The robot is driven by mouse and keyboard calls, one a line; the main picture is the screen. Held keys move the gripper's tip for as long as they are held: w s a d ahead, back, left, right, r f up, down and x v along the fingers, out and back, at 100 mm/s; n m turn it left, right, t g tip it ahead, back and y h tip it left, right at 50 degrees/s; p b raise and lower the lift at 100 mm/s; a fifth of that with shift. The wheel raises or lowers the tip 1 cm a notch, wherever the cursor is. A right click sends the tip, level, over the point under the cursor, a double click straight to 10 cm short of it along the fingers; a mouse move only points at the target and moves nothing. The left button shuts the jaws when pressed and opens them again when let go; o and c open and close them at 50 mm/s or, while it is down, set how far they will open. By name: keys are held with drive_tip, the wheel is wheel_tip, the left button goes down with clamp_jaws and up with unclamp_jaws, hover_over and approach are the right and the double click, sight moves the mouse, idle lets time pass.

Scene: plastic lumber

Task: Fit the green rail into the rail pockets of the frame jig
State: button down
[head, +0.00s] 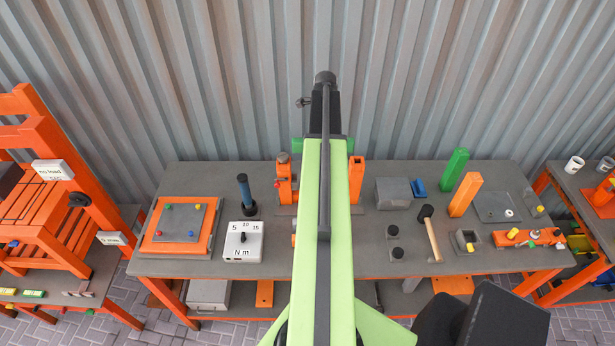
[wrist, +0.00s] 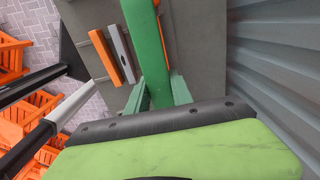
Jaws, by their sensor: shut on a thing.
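The green rail (wrist: 143,45) runs up the wrist view from my gripper (wrist: 158,92), whose fingers are shut on it. In the head view, short green ends show on both sides of my arm, the left one (head: 297,146) near the top of the orange posts. My arm hides the rail's middle and my gripper there. The frame jig stands at the back of the bench, with a left orange post (head: 284,182) and a right orange post (head: 356,178). Its middle is hidden behind my arm. I cannot tell whether the rail touches the pockets.
To the right are a grey block (head: 393,192), a hammer (head: 432,233) and upright green (head: 454,169) and orange (head: 465,194) blocks. The corrugated wall (head: 440,80) stands close behind.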

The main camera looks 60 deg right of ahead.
drive_tip(key=shift+w, duration=0.35)
drive_tip(key=shift+s+f+b, duration=0.15)
drive_tip(key=shift+f+b, duration=0.2)
drive_tip(key=shift+b, duration=0.05)
wheel_tip(320, 180, down, 18)
drive_tip(key=b, duration=1.7)
drive_tip(key=shift+r+b, duration=0.15)
drive_tip(key=shift+b, duration=0.15)
drive_tip(key=c, duration=1.1)
unclamp_jaws()
drive_tip(key=shift+r, duration=0.1)
